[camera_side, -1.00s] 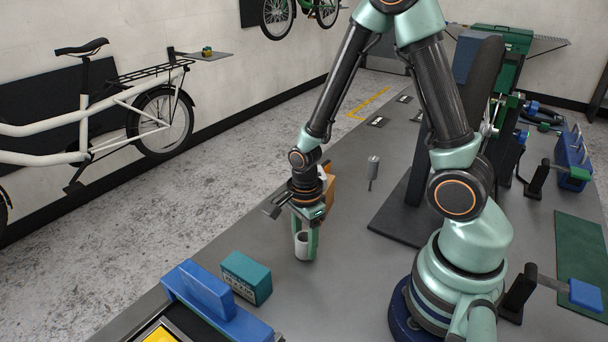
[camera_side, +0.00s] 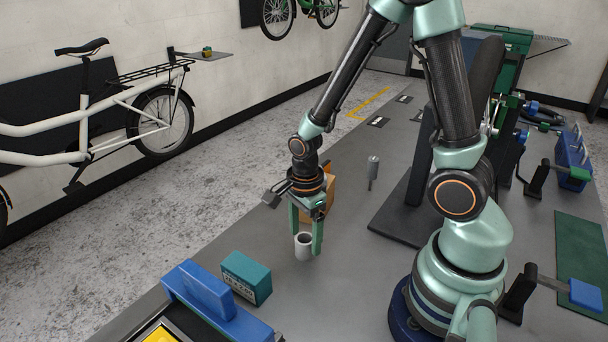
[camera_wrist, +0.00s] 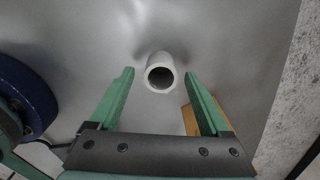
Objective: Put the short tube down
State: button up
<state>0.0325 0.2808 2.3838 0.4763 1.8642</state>
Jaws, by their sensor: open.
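The short tube (camera_side: 303,246) is white with a dark hollow and stands upright on the grey bench top. In the wrist view the tube (camera_wrist: 160,66) stands just beyond the fingertips, roughly centred between them. My gripper (camera_side: 306,240) is open, with its green fingers pointing down around the tube's place. In the wrist view my gripper (camera_wrist: 160,74) has a clear gap between each finger and the tube. The side view does not show clearly how far the fingertips are above the bench.
A teal box (camera_side: 246,277) and a blue block (camera_side: 200,290) lie to the front left of the tube. An orange-brown block (camera_side: 330,196) stands behind my gripper, and a grey cylinder on a thin stem (camera_side: 373,168) farther back. Bare bench (camera_side: 340,290) lies to the right.

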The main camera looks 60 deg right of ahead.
notch_tip(320, 180, up, 21)
jog(key=n+t, duration=0.5)
jog(key=n, duration=1.4)
jog(key=shift+s+a+f, duration=0.15)
jog(key=shift+s+a, duration=0.15)
jog(key=shift+a, duration=0.15)
jog(key=shift+o, duration=0.4)
jog(key=n, duration=0.1)
jog(key=r+n, duration=0.1)
jog(key=shift+s+n+t, duration=0.15)
jog(key=shift+n+t, duration=0.15)
jog(key=shift+n, duration=0.1)
jog(key=m+g, duration=0.6)
jog(key=m, duration=1.1)
send_over(305, 237)
notch_tip(305, 237, down, 13)
jog(key=shift+f, duration=5.9)
